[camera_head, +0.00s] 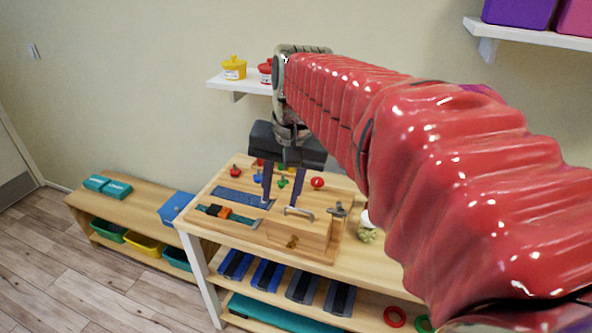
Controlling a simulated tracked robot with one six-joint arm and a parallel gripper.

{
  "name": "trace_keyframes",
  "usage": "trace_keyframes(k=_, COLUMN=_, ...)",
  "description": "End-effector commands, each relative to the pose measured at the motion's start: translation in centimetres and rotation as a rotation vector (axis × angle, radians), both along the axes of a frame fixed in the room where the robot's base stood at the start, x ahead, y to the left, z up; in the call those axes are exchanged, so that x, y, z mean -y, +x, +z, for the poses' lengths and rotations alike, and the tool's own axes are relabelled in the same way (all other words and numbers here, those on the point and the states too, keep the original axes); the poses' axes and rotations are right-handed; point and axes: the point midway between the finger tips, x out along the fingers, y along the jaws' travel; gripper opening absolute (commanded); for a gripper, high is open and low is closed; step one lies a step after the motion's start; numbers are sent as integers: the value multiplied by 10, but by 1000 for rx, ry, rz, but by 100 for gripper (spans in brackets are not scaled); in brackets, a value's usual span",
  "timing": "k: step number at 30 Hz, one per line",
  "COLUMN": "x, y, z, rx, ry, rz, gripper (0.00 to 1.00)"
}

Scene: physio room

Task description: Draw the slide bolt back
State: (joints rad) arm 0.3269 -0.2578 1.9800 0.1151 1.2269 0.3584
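A wooden activity board (258,234) lies on the top of the shelf table. On its right part is a raised wooden box with a silver bar-shaped fitting (299,212) on top, a grey metal fitting (338,210) at its right corner and a brass fitting (292,242) on its front. Which of these is the slide bolt is too small to tell. My gripper (281,203) points down over the board, its two fingers wide apart with nothing seen between them. Its tips are close to the board, just left of the silver bar; whether they touch anything cannot be told.
The board also carries coloured knobs (317,183), a blue strip and an orange-and-black slider (216,211). A jar (366,232) stands right of the board. Behind is a wall shelf (222,82) with small pots. A low bench (143,205) stands left, with open floor in front.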

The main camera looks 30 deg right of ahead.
Motion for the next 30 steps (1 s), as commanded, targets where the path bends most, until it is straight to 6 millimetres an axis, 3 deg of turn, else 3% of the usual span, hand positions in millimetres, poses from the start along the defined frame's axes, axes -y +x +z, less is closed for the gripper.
trace_keyframes(k=6, x=50, y=27, z=5, rx=-79, ry=90, rz=-203, gripper=33)
trace_keyframes(k=15, x=125, y=51, z=1, rx=-183, ry=218, rz=-473, gripper=33)
trace_keyframes(k=22, x=188, y=59, z=-11, rx=-260, ry=317, rz=-673, gripper=33)
trace_keyframes(k=30, x=254, y=53, z=-29, rx=-341, ry=421, rz=-871, gripper=33)
